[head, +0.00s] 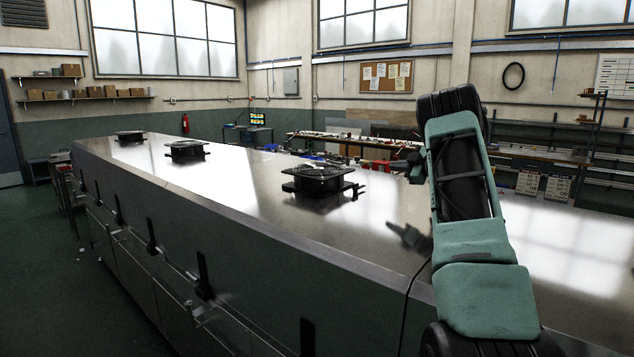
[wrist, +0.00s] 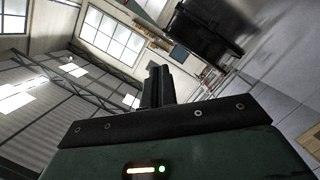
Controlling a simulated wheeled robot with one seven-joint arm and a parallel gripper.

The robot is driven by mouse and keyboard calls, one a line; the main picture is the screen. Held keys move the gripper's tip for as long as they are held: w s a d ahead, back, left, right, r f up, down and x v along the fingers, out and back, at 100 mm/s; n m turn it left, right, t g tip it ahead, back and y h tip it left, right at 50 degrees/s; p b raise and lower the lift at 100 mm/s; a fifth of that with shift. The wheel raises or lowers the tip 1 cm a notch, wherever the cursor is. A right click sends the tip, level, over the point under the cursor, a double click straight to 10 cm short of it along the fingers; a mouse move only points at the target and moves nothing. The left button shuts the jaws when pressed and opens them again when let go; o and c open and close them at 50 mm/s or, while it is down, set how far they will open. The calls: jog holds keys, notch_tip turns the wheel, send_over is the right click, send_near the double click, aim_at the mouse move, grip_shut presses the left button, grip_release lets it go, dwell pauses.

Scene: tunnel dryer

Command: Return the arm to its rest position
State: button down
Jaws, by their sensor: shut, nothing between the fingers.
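My arm, with green and black links, rises on the right side of the head view, above the long steel dryer (head: 225,175). My gripper (head: 408,166) shows small and dark at the left of the upper link, over the far side of the dryer top. In the wrist view my gripper (wrist: 157,72) points up the picture, its dark fingers together with nothing between them.
Black fan units stand on the dryer top: a near one (head: 320,179), a middle one (head: 187,150) and a far one (head: 130,136). A cluttered bench (head: 350,140) stands behind. Dark handles line the dryer's front side.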

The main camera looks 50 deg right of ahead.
jog(key=w+a+r+m+h, duration=0.2)
jog(key=w+a+m, duration=0.2)
jog(key=w+a, duration=1.5)
jog(key=s+a+f+m+g+y+b, duration=0.1)
jog(key=a+f+g, duration=0.15)
jog(key=a, duration=1.25)
jog(key=s+a+f+g+y, duration=0.2)
jog(key=a+f, duration=0.1)
jog(key=a, duration=1.2)
jog(key=s+a+f+n+g+y, duration=0.1)
jog(key=s+a+f+g, duration=0.2)
jog(key=s+a, duration=0.7)
jog(key=s+a+f+n+g+y, duration=0.1)
jog(key=s+a+f+g, duration=0.2)
jog(key=s+a, duration=0.7)
jog(key=s+a+f+n+g, duration=0.1)
jog(key=s+a+f+g, duration=0.1)
jog(key=s, duration=0.9)
jog(key=s+a+f+n+g+h+b, duration=0.1)
jog(key=s+a+f+g, duration=0.1)
jog(key=s, duration=0.8)
jog(key=a+g, duration=0.1)
jog(key=a, duration=0.1)
jog(key=shift+s+a+n, duration=0.35)
jog(key=shift+a+n, duration=0.05)
